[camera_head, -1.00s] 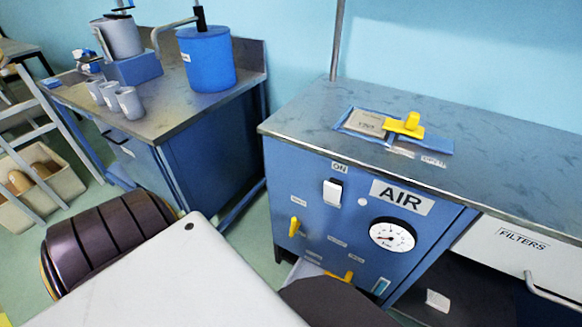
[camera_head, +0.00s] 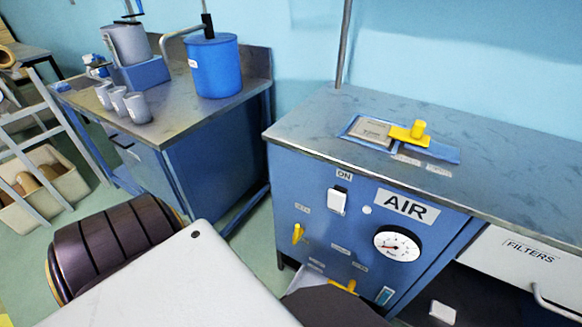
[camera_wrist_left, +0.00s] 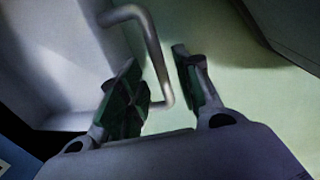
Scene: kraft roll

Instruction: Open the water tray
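In the left wrist view, a bent metal bar handle (camera_wrist_left: 156,58) stands out from a pale grey panel (camera_wrist_left: 72,60), which looks like a tray or drawer front. My left gripper (camera_wrist_left: 160,78) is open, with its two fingers apart and the lower part of the handle showing between them. I cannot tell whether either finger touches the bar. In the head view, a pale edge (camera_head: 303,279) shows low on the blue AIR cabinet (camera_head: 320,205), mostly hidden by my own arm. I cannot tell whether it is the water tray. My right gripper is not in view.
The cabinet carries a yellow lever (camera_head: 298,234), a white switch (camera_head: 337,201) and a gauge (camera_head: 397,244). A white FILTERS drawer (camera_head: 520,255) is to the right. A second workbench (camera_head: 165,115) stands left, with floor between.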

